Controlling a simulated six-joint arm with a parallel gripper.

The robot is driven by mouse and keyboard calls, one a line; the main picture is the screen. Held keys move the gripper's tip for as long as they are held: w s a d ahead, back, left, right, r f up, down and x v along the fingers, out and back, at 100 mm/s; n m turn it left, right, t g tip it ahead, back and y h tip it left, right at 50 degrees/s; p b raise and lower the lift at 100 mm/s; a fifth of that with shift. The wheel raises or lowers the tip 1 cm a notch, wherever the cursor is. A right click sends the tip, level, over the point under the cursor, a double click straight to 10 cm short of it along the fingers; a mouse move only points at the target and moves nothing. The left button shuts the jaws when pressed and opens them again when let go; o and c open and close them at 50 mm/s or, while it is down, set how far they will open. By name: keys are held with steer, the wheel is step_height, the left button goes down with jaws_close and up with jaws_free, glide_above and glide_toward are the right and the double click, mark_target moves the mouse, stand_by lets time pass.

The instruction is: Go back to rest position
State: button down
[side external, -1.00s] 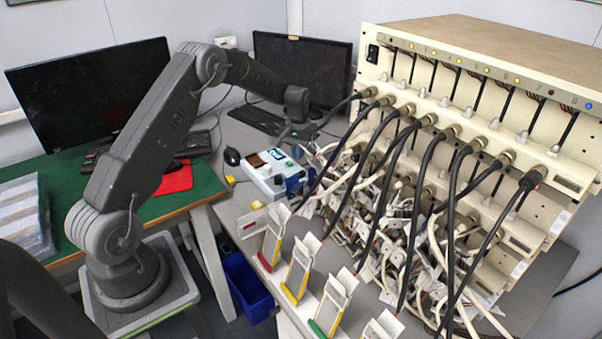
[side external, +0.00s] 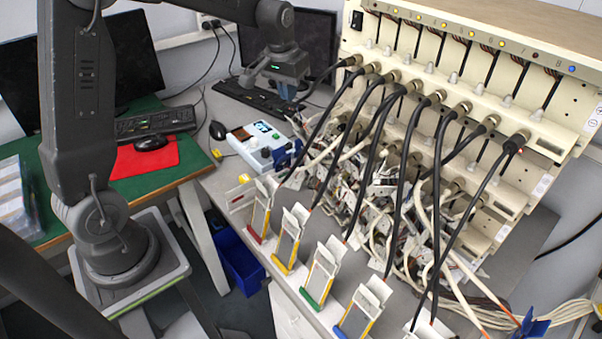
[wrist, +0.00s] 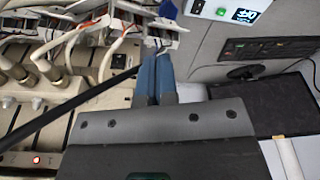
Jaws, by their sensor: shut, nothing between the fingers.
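My gripper (side external: 286,92) hangs above the grey bench in front of the right monitor, at the end of my raised dark arm. In the wrist view its two blue fingers (wrist: 155,78) lie side by side, shut and empty. Pouch cells in holders stand in a row along the bench's front edge, with red (side external: 262,212), yellow (side external: 289,238), green (side external: 322,270) and blue (side external: 360,308) bases. My gripper is well behind and above them, touching none of them.
The cream battery tester (side external: 480,90) fills the right, with thick black cables (side external: 377,150) arching over a tangle of clips. A white and blue device (side external: 258,142) sits on the bench near my gripper. A monitor (side external: 320,50), keyboard (side external: 255,98) and mouse (side external: 217,130) are behind.

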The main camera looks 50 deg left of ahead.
steer(key=s+d+r+m+t, duration=0.2)
steer(key=s+d+r, duration=0.55)
steer(key=s, duration=0.45)
steer(key=s+d+f+m+t, duration=0.1)
steer(key=s+d, duration=0.4)
steer(key=s, duration=0.7)
steer(key=shift+d+f+m+t+h, duration=0.2)
steer(key=shift+f+m+t+h, duration=0.1)
steer(key=shift+f+m, duration=0.1)
